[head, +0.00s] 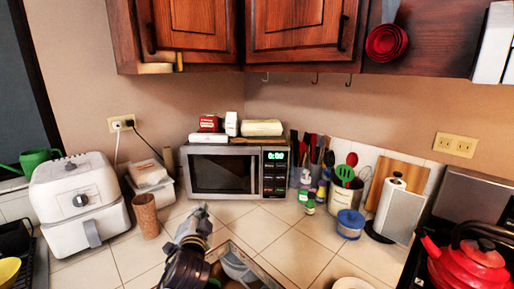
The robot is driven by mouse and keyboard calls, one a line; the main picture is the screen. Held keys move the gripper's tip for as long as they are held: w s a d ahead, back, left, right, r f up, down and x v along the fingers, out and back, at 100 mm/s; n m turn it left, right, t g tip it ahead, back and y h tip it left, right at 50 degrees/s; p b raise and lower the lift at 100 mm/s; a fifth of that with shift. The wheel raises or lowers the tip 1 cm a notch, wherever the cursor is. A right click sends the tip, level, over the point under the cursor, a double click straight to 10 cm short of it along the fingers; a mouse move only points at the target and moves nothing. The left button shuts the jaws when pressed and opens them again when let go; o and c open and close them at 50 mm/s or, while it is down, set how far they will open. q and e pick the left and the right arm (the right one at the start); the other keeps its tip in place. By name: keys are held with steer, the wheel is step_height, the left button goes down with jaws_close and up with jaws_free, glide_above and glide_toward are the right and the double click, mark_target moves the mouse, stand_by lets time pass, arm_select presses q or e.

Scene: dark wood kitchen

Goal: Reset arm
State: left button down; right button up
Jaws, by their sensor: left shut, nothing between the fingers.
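My left gripper (200,213) is above the tiled counter (298,258) at the bottom middle of the head view, in front of the microwave (222,173). It is shut and holds nothing. Its arm comes up from the bottom edge. My right gripper is not in the picture.
A white air fryer (80,205) and a brown cup (145,215) stand to the left. A sink (237,267) lies beside my arm. Wooden cabinets (300,28) hang above.

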arm_select(q)
steer(key=s+a+f+n+g, duration=0.2)
steer(key=s+f+g, duration=0.3)
steer(key=f, duration=0.4)
steer(key=s+a+f+n+g, duration=0.2)
steer(key=s+f, duration=0.5)
steer(key=f, duration=0.2)
steer(key=s+f+n+g+h, duration=0.1)
steer(key=s+f+g, duration=0.2)
steer(key=s+f, duration=0.35)
steer(key=s+f+n+g+h, duration=0.2)
steer(key=s+f+g, duration=0.1)
steer(key=s, duration=0.7)
steer(key=s+a+f+g, duration=0.1)
steer(key=s+f, duration=0.1)
steer(key=f, duration=1.5)
steer(key=s+a+f+g, duration=0.1)
steer(key=a+f, duration=0.1)
steer(key=f, duration=1.5)
steer(key=s+a+f, duration=0.3)
steer(key=s+f, duration=0.6)
steer(key=s, duration=0.1)
steer(key=s+a+f+y, duration=0.1)
steer(key=s+a+f, duration=0.2)
steer(key=s+f, duration=0.6)
steer(key=shift+s+f+m+g, duration=0.3)
steer(key=shift+s+m, duration=0.1)
steer(key=shift+s, duration=0.5)
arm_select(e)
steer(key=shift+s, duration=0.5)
